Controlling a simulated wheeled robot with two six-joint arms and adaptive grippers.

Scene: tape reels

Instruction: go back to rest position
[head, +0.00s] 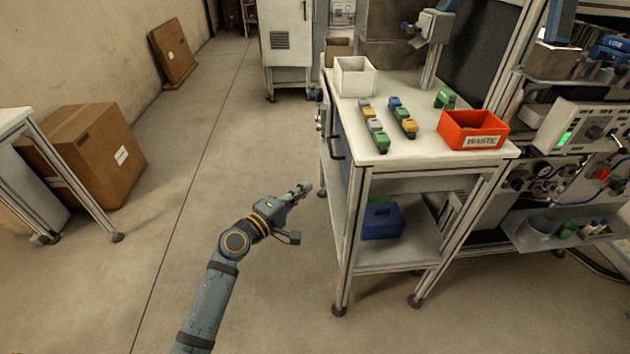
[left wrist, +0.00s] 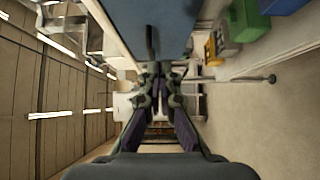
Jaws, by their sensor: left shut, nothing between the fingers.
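My left gripper (head: 303,189) is shut and empty. It hangs over the open floor to the left of the white workbench (head: 388,172), below the height of its top and apart from it. In the left wrist view its fingers (left wrist: 160,80) are closed together at the centre, with nothing between them. My left arm reaches up from the bottom of the head view. My right gripper is not in view.
The workbench carries a white bin (head: 355,77), rows of coloured reels (head: 375,125) and an orange waste bin (head: 472,130). A blue box (head: 382,221) sits on its lower shelf. A cardboard box (head: 90,150) stands at left. The floor between is clear.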

